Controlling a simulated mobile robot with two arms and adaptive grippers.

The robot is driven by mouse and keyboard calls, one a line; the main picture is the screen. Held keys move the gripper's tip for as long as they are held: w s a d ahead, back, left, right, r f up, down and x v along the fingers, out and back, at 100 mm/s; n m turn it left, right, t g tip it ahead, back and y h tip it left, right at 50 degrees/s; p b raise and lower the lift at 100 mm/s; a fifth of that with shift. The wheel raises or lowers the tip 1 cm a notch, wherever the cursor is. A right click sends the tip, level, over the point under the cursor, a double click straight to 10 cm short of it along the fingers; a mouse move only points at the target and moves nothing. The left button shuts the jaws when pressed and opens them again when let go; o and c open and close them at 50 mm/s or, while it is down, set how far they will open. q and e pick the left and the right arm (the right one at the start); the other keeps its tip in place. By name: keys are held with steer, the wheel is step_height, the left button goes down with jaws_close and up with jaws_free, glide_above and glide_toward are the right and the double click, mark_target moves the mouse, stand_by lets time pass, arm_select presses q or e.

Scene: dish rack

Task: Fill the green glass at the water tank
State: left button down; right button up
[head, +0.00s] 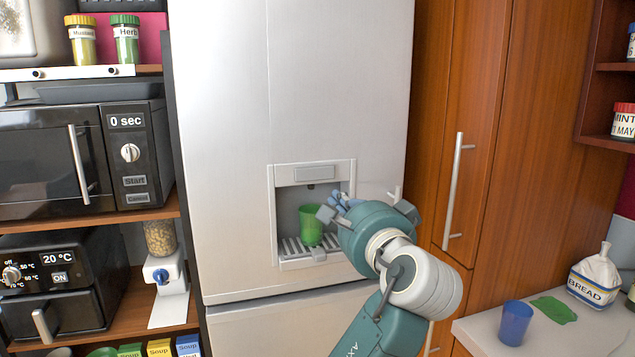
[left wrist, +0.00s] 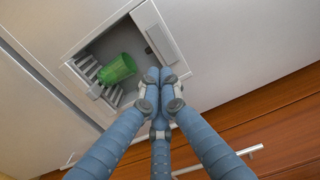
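The green glass (head: 311,226) stands upright on the slatted grate of the water tank's recess (head: 287,210) in the fridge door. It also shows in the left wrist view (left wrist: 117,69), where I see no water running into it. Whether there is water inside I cannot tell. My left gripper (head: 332,207) is in front of the right side of the recess and overlaps the glass's right edge in the head view. In the left wrist view its blue fingers (left wrist: 160,78) come together at the tips, empty, beside the glass and apart from it. My right gripper is in neither view.
A grey panel (head: 314,173) sits above the recess. A microwave (head: 60,160) and oven stand on shelves at left.

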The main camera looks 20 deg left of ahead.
mark_target(315, 178)
arm_select(q)
steer(key=p+x, duration=0.4)
steer(key=x, duration=0.9)
steer(key=shift+r+p, duration=0.1)
steer(key=shift+p, duration=0.3)
steer(key=shift+w+a, duration=0.3)
steer(key=shift+w, duration=0.05)
